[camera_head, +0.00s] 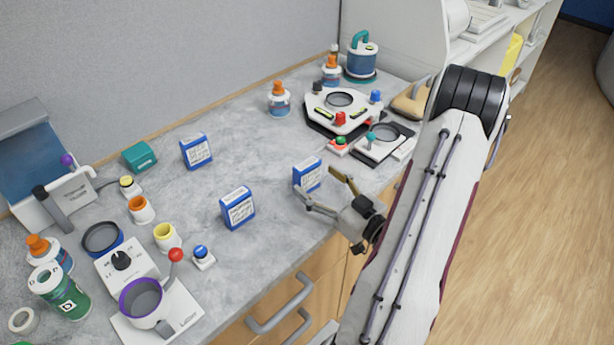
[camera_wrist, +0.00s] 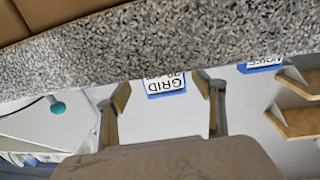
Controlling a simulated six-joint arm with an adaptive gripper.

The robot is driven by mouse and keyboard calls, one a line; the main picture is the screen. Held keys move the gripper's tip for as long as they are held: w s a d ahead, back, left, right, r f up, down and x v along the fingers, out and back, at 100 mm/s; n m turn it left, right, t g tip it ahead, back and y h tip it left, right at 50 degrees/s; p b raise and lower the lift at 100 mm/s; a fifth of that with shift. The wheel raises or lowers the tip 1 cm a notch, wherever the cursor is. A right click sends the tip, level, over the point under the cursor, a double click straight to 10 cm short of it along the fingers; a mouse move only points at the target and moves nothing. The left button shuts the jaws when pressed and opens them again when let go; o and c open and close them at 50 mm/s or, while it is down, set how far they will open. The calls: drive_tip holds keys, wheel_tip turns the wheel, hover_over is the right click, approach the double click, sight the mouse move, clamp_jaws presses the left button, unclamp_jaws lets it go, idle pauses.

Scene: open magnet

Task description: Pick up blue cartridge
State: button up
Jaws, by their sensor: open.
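Several blue boxes with white printed labels stand upright on the grey counter in the head view, at the back (camera_head: 196,151), the middle (camera_head: 238,208) and the right (camera_head: 308,173). I cannot tell for certain which one is the blue cartridge. My gripper (camera_head: 317,181) is open, its fingers spread on either side of the right box. In the wrist view that box (camera_wrist: 166,85), with "GRID" on its label, shows between the two fingertips (camera_wrist: 163,86). Gaps show beside it, so nothing is gripped. Another labelled blue box (camera_wrist: 261,66) shows to the right.
A white device (camera_head: 343,112) with coloured knobs stands behind my gripper, with a smaller module (camera_head: 382,145) beside it. Small jars, a blue-topped button (camera_head: 202,256) and a white mixer (camera_head: 147,306) stand at the left. The counter's front edge runs below my gripper.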

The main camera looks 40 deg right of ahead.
sight(311, 178)
drive_tip(key=shift+w+a+r, duration=0.1)
drive_tip(key=shift+w+a, duration=0.1)
drive_tip(key=shift+w, duration=0.9)
drive_tip(key=shift+w+d, duration=0.15)
drive_tip(key=shift+w, duration=0.8)
drive_tip(key=c, duration=1.2)
